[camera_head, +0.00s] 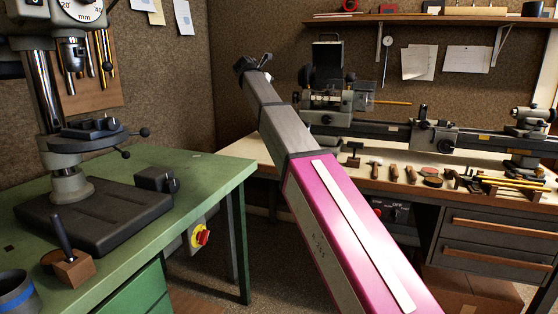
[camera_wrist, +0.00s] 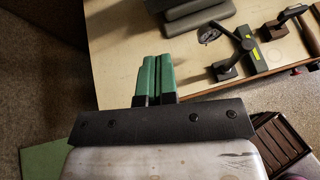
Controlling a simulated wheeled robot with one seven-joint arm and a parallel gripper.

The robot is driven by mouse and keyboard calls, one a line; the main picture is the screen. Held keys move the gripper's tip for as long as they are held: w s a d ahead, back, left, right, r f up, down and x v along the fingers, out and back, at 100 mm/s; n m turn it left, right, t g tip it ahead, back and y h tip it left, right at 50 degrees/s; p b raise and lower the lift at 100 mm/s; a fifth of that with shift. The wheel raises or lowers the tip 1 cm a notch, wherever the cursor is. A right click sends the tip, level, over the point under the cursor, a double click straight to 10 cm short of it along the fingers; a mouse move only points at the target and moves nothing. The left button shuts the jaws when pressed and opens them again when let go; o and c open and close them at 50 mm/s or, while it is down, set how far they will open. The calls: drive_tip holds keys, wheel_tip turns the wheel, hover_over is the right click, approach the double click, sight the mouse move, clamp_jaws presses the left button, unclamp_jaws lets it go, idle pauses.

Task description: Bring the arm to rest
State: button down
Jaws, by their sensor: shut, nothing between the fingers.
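My gripper (camera_wrist: 157,62) shows in the wrist view with its two green fingers side by side and touching, shut and empty. Its fingers show over the edge of the pale workbench (camera_wrist: 120,45). In the head view my arm reaches from the lower right up toward the back, with its dark far end raised between the two benches. The fingers cannot be made out there.
A green bench (camera_head: 200,172) with a drill press (camera_head: 60,185) stands at left. A lathe (camera_head: 375,130) and hand tools (camera_head: 395,172) are on the back bench. A wall shelf (camera_head: 430,20) hangs above. A gauge stand (camera_wrist: 225,70) is right of my fingers.

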drive_tip(key=s+d+f+m+g+y, duration=0.15)
drive_tip(key=s+d+f+m, duration=0.3)
drive_tip(key=f, duration=0.75)
drive_tip(key=s+d+f+m+g, duration=0.25)
drive_tip(key=d+f+m, duration=0.2)
drive_tip(key=f, duration=0.85)
drive_tip(key=s+d+f+m+g+y, duration=0.1)
drive_tip(key=s+d+f+m, duration=0.3)
drive_tip(key=f, duration=0.8)
drive_tip(key=s+d+f+m+g+y, duration=0.1)
drive_tip(key=s+d+f+m+g, duration=0.1)
drive_tip(key=s+f+m, duration=0.3)
drive_tip(key=s+d+f+m+g+y, duration=0.1)
drive_tip(key=s+d+f+m, duration=0.4)
drive_tip(key=s+f, duration=0.7)
drive_tip(key=s+d+f+m+g+y, duration=0.1)
drive_tip(key=s+d+f+m+g, duration=0.1)
drive_tip(key=s+f+m, duration=0.4)
drive_tip(key=s+d+f, duration=0.1)
drive_tip(key=s+f, duration=0.2)
drive_tip(key=s, duration=0.1)
drive_tip(key=shift+s+d+g, duration=0.35)
drive_tip(key=shift+d+g, duration=0.05)
drive_tip(key=shift+y, duration=0.25)
